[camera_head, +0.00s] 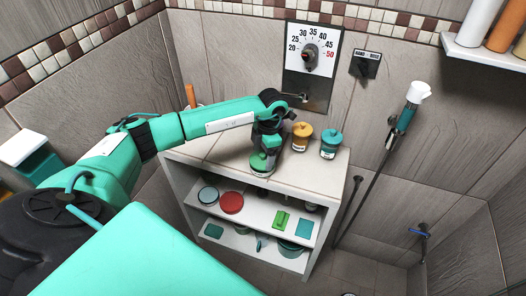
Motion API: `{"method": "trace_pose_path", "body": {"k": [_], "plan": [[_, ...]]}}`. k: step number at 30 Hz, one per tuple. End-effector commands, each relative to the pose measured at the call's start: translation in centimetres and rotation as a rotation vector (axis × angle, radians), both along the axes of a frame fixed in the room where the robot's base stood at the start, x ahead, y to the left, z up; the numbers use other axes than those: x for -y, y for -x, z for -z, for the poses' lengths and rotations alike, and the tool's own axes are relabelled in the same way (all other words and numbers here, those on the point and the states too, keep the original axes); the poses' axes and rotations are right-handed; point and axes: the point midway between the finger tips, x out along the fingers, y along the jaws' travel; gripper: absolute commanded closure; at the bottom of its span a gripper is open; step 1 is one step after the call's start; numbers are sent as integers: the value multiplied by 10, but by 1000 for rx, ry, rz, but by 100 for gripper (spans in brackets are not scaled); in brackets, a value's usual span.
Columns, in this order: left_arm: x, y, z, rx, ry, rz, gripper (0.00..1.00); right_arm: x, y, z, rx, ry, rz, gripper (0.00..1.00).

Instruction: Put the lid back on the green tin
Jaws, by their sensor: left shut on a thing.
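My left gripper (265,146) reaches down over the top of the cabinet near its front edge, shut on a green lid (259,161). A tin with a pale label (262,172) shows just below the lid, largely hidden by the lid and gripper. I cannot tell whether the lid is seated on it or just above. An orange tin (301,138) and a teal tin (329,146), each with a lid on, stand to the right of the gripper. My right gripper is not in view.
The tiled cabinet top (310,166) is clear in front of the tins. Its shelves hold a red round thing (232,203), a green thing (281,219) and a teal bowl (290,249). A dial panel (311,58) is on the wall behind. A hand shower (409,112) hangs at right.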

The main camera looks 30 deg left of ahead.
Motion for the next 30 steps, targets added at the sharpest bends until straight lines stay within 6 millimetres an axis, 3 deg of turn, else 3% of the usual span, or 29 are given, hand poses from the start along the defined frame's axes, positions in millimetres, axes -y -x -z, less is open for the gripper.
{"method": "trace_pose_path", "body": {"k": [14, 15, 18, 30], "plan": [[0, 0, 0, 0, 0, 0, 44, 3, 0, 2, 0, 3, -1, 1], [0, 0, 0, 0, 0, 0, 17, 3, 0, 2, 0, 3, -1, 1], [0, 0, 0, 0, 0, 0, 0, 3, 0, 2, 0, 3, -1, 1], [0, 0, -1, 0, 0, 0, 0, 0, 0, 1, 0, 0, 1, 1]]}}
